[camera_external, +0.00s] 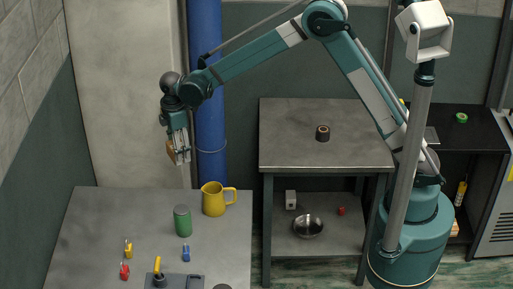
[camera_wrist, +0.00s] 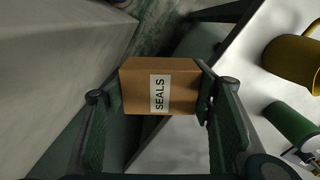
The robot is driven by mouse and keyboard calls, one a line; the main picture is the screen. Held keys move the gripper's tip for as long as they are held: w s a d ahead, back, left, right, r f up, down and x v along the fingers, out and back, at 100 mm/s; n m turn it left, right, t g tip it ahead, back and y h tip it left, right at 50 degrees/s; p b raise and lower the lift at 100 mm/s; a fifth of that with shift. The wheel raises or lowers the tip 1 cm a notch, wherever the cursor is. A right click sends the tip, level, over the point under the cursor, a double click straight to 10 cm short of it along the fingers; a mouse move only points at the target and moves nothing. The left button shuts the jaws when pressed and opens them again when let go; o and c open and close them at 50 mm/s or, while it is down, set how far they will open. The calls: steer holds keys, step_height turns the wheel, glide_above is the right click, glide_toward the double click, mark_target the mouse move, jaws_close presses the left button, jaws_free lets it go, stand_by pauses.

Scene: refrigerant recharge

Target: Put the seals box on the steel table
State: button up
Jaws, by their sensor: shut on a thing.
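The seals box is a brown carton with a white SEALS label, seen in the wrist view (camera_wrist: 182,93) between the fingers. My gripper (camera_external: 179,153) is shut on it, one finger at each side. In the external view the box (camera_external: 170,153) is partly hidden by the gripper. It hangs in the air beyond the back edge of the front-left grey table (camera_external: 90,230), left of the blue pipe. Another grey metal table with a lower shelf (camera_external: 290,150) stands in the middle; the pictures do not show which is the steel table.
The blue pipe (camera_external: 205,80) stands between my gripper and that table.

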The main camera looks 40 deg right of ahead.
steer(key=w+d+f+m, duration=0.2)
steer(key=d+m, duration=0.6)
steer(key=d, duration=1.3)
steer(key=r+n, duration=0.2)
glide_above(351, 112)
steer(key=shift+d, duration=0.15)
steer(key=shift+f, duration=0.15)
steer(key=shift+f+b, duration=0.45)
steer(key=shift+f, duration=2.6)
steer(key=shift+f, duration=1.85)
